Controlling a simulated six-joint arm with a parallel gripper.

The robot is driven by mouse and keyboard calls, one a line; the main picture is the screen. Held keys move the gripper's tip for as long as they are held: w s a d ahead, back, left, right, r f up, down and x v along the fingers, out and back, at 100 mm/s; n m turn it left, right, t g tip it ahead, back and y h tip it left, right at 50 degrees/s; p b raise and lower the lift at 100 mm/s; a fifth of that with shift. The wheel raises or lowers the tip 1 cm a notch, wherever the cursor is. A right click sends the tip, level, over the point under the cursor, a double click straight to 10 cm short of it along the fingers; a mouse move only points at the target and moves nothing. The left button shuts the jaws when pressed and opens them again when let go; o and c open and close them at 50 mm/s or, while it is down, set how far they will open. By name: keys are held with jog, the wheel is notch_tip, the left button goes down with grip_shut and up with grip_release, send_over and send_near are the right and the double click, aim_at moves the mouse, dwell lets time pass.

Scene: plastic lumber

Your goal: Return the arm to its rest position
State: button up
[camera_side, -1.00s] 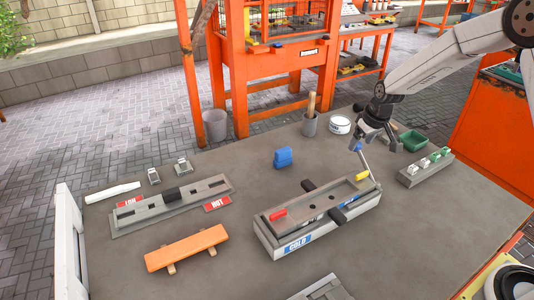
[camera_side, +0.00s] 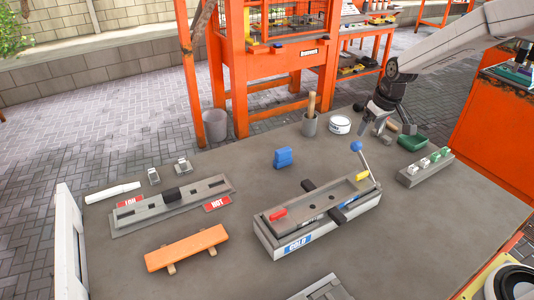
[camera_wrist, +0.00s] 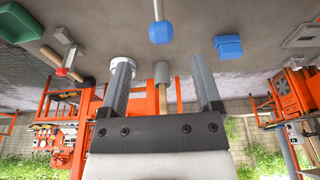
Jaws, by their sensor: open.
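My gripper (camera_side: 381,122) is open and empty, raised over the back right of the grey table, behind the blue-knobbed lever. In the wrist view its two fingers (camera_wrist: 165,85) stand wide apart with nothing between them held. The blue-knobbed lever (camera_side: 357,147) rises from the right end of the grey mould labelled COLD (camera_side: 299,243), tilted, and apart from my gripper. Its blue knob also shows in the wrist view (camera_wrist: 162,32).
A blue block (camera_side: 283,158), a cup with a wooden handle (camera_side: 310,124), a white tub (camera_side: 339,125) and a green bin (camera_side: 411,141) stand near. An orange plank (camera_side: 187,247) lies front left. A slotted rail (camera_side: 171,205) is behind it. Bare table lies between.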

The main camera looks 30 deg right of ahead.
jog(key=shift+a, duration=0.1)
jog(key=s+a+f, duration=0.1)
jog(key=s+a, duration=0.4)
jog(key=s, duration=0.4)
jog(key=s+a+f, duration=0.1)
jog(key=s+a, duration=0.4)
jog(key=s, duration=0.5)
jog(key=shift+a+f, duration=0.25)
jog(key=shift+f, duration=0.15)
dwell(1.0)
